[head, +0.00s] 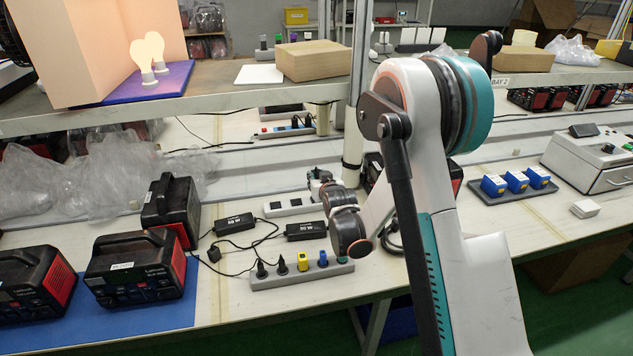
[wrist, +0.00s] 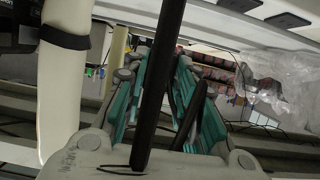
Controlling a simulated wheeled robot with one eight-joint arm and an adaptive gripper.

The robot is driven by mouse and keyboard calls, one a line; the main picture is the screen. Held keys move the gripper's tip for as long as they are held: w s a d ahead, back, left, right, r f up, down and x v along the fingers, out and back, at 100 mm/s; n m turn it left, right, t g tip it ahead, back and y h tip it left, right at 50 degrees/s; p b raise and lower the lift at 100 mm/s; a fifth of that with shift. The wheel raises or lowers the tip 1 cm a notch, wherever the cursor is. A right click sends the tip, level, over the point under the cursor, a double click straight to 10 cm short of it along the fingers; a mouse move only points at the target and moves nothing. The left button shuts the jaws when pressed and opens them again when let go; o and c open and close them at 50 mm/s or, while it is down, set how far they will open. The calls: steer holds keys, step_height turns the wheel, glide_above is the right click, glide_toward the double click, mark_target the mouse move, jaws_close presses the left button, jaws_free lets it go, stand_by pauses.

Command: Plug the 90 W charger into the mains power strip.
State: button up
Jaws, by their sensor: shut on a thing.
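Two black chargers with white labels lie on the bench in the head view, a left one (head: 235,223) and a right one (head: 306,231). Their wattage labels are too small to read surely. A white power strip (head: 290,207) lies just behind them. I cannot tell which is the mains strip. My gripper (head: 318,178) is low over the bench, near the white strip's right end. In the wrist view its teal fingers (wrist: 178,98) are shut on a dark, slim thing, likely a cable or plug.
Black-and-red power units (head: 135,268) stand on a blue mat at left. Clear plastic bags (head: 90,180) lie behind them. A shelf (head: 220,93) and its upright post (head: 357,100) are close to my arm. Blue blocks (head: 515,181) sit on a tray at right.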

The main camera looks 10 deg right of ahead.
steer(key=shift+f+b, duration=1.55)
steer(key=shift+f, duration=1.3)
steer(key=shift+r, duration=0.15)
